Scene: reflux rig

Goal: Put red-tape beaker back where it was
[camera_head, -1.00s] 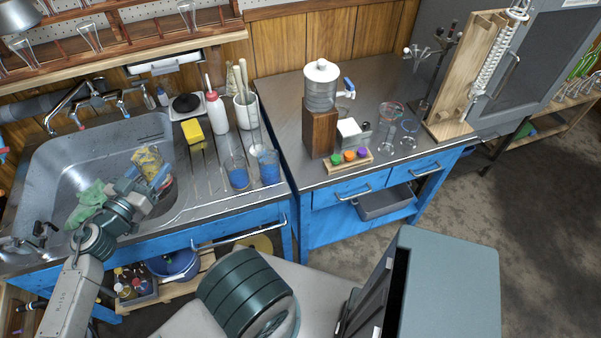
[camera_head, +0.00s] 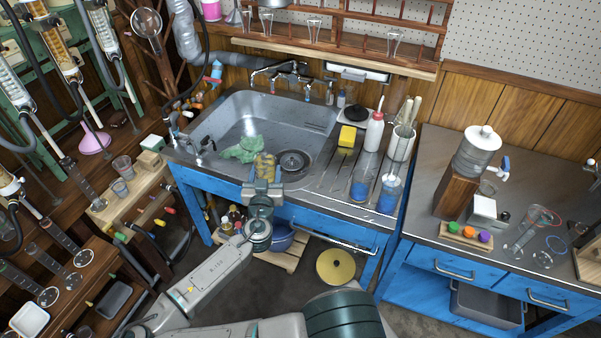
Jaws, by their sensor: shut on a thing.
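My gripper (camera_head: 263,187) is over the sink's front edge, shut on a clear glass vessel with yellow-brown colour in or behind it (camera_head: 264,165). The vessel is above the sink basin, between the green cloth and the drain. I cannot make out red tape on it. On the right bench, a glass vessel with a red ring (camera_head: 545,215) seems to lie or stand by another with a blue ring (camera_head: 557,244). Two beakers (camera_head: 122,166) stand on the wooden shelf at left; their markings are too small to tell.
The steel sink (camera_head: 225,108) holds a green cloth (camera_head: 243,149). Two beakers of blue liquid (camera_head: 361,187) (camera_head: 388,194), a yellow sponge (camera_head: 347,136) and a white bottle (camera_head: 374,132) stand on the drainboard. Glassware racks crowd the left. A yellow disc (camera_head: 335,266) is on the floor.

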